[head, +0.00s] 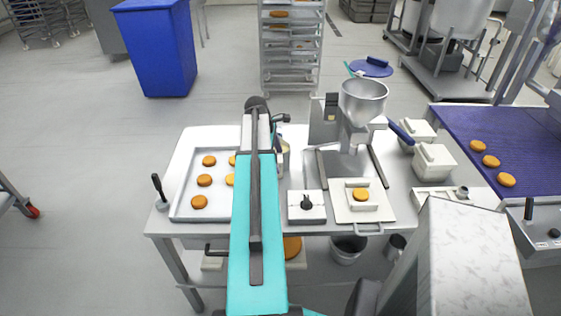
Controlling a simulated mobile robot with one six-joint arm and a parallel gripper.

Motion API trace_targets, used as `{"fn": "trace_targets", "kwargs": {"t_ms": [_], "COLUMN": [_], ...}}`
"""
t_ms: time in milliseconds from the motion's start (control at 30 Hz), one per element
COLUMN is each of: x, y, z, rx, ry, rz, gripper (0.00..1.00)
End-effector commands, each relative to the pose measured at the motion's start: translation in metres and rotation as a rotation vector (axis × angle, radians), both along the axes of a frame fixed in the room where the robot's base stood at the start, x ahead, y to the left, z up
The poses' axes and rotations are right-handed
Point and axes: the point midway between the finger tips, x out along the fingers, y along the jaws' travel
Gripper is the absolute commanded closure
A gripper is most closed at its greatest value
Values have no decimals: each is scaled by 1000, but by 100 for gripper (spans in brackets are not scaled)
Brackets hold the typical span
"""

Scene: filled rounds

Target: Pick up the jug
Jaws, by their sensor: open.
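My teal arm reaches forward over the left middle of the worktable (410,222). My gripper (282,143) is at its far end, small and mostly hidden by the arm; its jaws are open. A pale metallic shape, which may be the jug (284,162), shows just right of the arm, below the gripper. The arm hides its left side, and I cannot make out a handle or whether the jaws are around it or touching it. Nothing is visibly lifted.
A tray (180,212) of orange rounds lies left. A filling machine with a steel hopper (362,98) stands right, beside a control box (306,207) and a board (345,213) bearing one round. White tubs (433,162) and a purple conveyor (500,125) are further right.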

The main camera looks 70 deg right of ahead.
Motion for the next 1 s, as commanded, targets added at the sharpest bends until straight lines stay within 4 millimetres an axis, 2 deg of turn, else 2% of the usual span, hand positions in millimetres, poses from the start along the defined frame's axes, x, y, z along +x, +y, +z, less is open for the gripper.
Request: {"fn": "trace_targets", "kwargs": {"t_ms": [200,767,1000], "x": [-3,-6,-11], "y": [-3,-5,-9], "z": [-12,-17,-33], "rx": [0,0,0], "ry": [0,1,1], "rz": [-1,-2,-2], "gripper": [24,24,24]}}
